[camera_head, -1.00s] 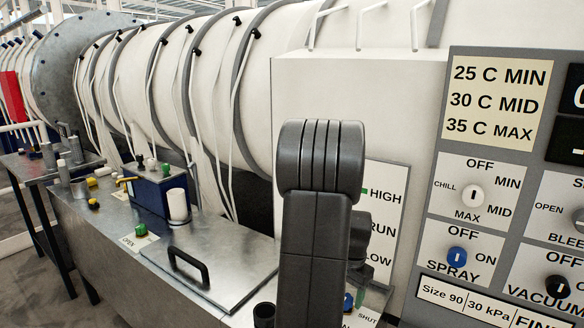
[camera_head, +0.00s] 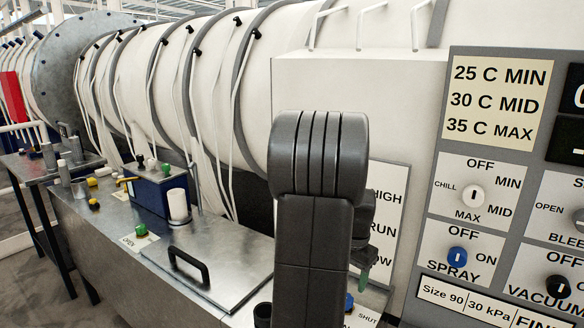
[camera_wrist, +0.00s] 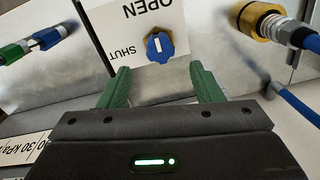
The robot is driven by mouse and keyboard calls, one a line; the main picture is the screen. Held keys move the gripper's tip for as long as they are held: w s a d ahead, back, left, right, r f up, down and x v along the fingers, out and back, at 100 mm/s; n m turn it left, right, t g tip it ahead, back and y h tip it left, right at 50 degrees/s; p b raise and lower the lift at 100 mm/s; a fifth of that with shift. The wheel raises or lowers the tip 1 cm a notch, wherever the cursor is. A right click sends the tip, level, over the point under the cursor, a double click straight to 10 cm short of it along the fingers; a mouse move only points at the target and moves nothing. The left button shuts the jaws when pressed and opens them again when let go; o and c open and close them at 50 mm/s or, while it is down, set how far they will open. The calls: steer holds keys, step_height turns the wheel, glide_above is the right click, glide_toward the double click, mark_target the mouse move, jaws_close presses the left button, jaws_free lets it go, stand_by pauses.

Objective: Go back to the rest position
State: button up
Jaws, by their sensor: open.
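My gripper (camera_wrist: 162,82) is open in the wrist view, its two green fingers apart with nothing between them. Beyond the fingertips is a blue knob (camera_wrist: 159,47) on a white plate marked OPEN and SHUT; the fingers appear clear of it. In the head view my dark arm stands upright in front of the white housing. A green finger of my gripper (camera_head: 362,279) shows at its right, above the blue knob (camera_head: 349,302), which is partly hidden by the arm.
A control panel (camera_head: 505,150) with several knobs stands at the right. A metal bench with a black-handled lid (camera_head: 225,262) lies left of my arm. The wrist view shows a brass fitting with a blue hose (camera_wrist: 262,22) at the right and blue and green connectors (camera_wrist: 32,45) at the left.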

step_height(320, 180, up, 7)
step_height(320, 180, down, 13)
steer(key=shift+f, duration=0.4)
steer(key=n, duration=0.5)
steer(key=shift+r+p, duration=0.1)
steer(key=shift+p, duration=0.2)
steer(key=n, duration=0.4)
steer(key=shift+w+a, duration=0.1)
steer(key=n+p, duration=0.1)
steer(key=n, duration=0.3)
steer(key=shift+n, duration=0.4)
steer(key=shift+n+p, duration=0.55)
steer(key=shift+n, duration=1.65)
steer(key=shift+r, duration=0.1)
